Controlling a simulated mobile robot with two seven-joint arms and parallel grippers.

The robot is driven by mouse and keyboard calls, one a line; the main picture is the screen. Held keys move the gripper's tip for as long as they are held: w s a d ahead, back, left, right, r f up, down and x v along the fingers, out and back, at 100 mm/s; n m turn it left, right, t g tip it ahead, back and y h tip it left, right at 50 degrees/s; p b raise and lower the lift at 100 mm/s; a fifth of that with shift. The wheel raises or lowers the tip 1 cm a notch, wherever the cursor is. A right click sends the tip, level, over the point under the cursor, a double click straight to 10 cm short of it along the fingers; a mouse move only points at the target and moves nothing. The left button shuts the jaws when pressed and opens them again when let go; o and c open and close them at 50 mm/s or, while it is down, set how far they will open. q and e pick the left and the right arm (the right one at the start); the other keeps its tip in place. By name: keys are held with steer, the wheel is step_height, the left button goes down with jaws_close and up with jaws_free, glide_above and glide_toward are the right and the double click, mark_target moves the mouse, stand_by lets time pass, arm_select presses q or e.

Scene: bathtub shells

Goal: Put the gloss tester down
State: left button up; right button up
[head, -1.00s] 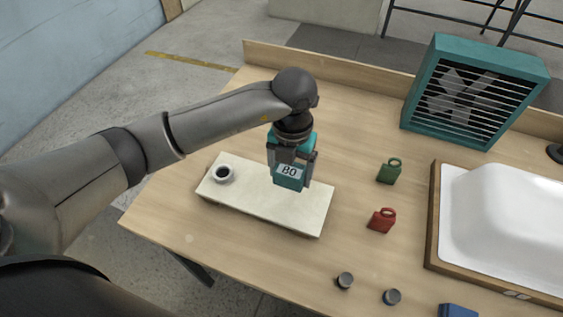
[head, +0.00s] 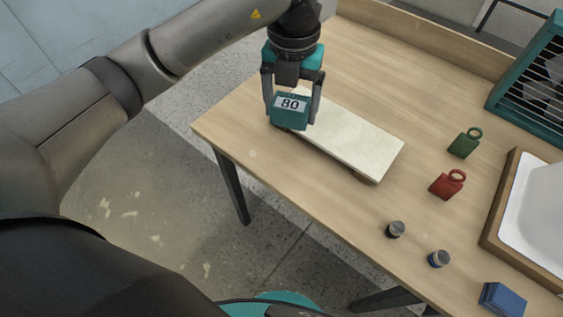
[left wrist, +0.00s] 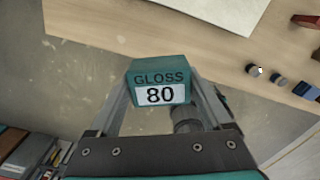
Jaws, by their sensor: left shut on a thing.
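The gloss tester (head: 290,118) is a small teal block with a white label reading 80. In the left wrist view the gloss tester (left wrist: 160,82) also shows the word GLOSS. My left gripper (head: 291,108) is shut on it, one finger at each side. In the head view the tester covers the left end of a cream board (head: 352,138) on the table. In the left wrist view the board (left wrist: 225,10) lies apart from it, and floor shows around the tester. The cup seen earlier on the board is hidden. My right gripper is not in view.
The wooden table (head: 300,185) holds a green ringed block (head: 464,145), a red one (head: 446,187), two dark knobs (head: 395,229) (head: 438,259) and a blue block (head: 502,298). A white tub shell (head: 540,215) and a teal slatted unit (head: 535,80) stand at right.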

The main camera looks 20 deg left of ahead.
arm_select(q)
steer(key=b, duration=0.2)
glide_above(288, 169)
step_height(288, 169, down, 12)
steer(key=shift+w+f, duration=0.1)
steer(key=shift+f, duration=0.15)
steer(key=shift+f+b, duration=0.35)
steer(key=shift+f, duration=1.75)
steer(key=shift+f, duration=0.1)
steer(key=shift+f, duration=0.15)
steer(key=o, duration=1.1)
